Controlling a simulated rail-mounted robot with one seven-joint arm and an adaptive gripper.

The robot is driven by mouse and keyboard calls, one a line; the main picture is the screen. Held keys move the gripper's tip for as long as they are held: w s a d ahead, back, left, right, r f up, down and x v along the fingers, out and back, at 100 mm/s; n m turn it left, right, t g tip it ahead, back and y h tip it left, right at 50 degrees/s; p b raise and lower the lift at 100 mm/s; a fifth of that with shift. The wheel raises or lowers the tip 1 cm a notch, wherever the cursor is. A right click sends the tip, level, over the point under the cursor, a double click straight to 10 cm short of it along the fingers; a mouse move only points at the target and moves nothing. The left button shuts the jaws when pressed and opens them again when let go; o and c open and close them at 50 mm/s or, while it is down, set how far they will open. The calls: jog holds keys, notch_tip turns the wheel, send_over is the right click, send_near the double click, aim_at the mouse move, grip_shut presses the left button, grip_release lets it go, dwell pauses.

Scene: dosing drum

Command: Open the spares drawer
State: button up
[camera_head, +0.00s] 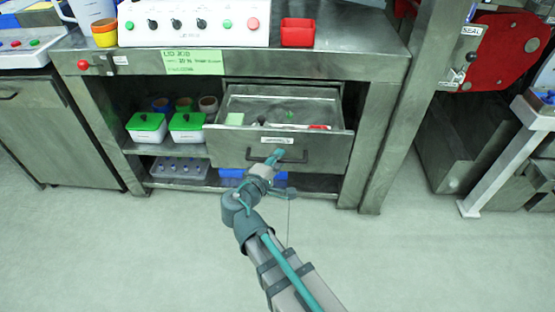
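The spares drawer (225,148) is a grey metal drawer under the workbench, with a small white label (277,140) and a dark bar handle (295,158) on its front. It stands pulled out, and its inside shows from above, with a pale green item, a green spot and a red and white item in it. My gripper (276,155) is at the left-middle part of the handle, seen from behind my arm. Its fingers are small and partly hidden, so I cannot tell whether they are shut on the handle.
Two green-lidded white boxes (147,127) and several cups stand on the shelf left of the drawer. A grey tray (180,168) and a blue bin (232,173) sit below. A control panel (195,25) and a red bin (298,32) are on top. The floor in front is clear.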

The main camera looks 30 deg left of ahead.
jog(key=shift+o, duration=0.3)
jog(key=v, duration=1.2)
